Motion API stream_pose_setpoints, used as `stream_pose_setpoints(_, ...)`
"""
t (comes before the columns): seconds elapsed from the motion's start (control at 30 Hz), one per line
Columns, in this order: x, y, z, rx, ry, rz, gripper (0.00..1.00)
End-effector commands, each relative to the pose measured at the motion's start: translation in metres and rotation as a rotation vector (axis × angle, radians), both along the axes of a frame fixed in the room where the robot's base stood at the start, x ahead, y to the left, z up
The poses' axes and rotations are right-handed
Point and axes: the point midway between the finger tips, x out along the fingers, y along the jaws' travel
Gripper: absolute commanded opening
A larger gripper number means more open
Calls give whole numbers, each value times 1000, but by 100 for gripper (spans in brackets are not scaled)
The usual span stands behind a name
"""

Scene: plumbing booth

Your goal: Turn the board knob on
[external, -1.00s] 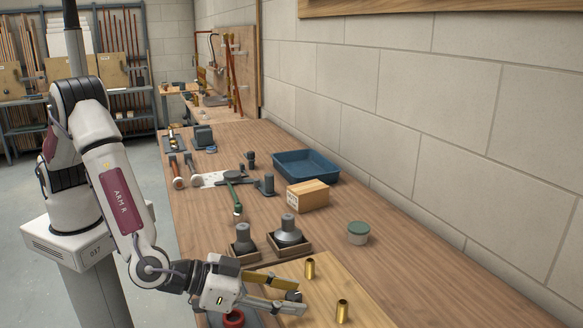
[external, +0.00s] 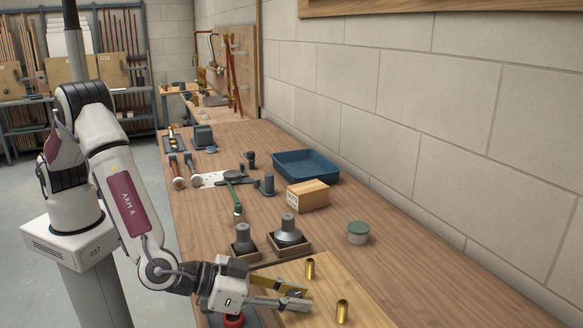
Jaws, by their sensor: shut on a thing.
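A pale wooden board (external: 372,312) lies at the near end of the bench, with two upright brass pieces on it, one farther back (external: 310,268) and one nearer (external: 342,312). My gripper (external: 301,297) reaches in from the left, low over the board. Its two fingers are closed on the board knob, a small dark piece. The fingers hide most of the knob, and its turn angle cannot be read.
A red ring (external: 233,321) sits below my gripper at the bench's near edge. Two grey fittings stand in small wooden trays (external: 305,250) behind the board. A green-lidded tub (external: 358,233), a cardboard box (external: 308,195) and a blue bin (external: 306,166) stand farther back.

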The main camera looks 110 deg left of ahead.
Motion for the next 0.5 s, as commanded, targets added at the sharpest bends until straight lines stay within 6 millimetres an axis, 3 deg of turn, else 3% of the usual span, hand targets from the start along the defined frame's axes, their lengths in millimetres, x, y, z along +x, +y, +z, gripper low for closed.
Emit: stream_pose_setpoints(0.5, -1, 1, 0, 0, 2, -90, 0)
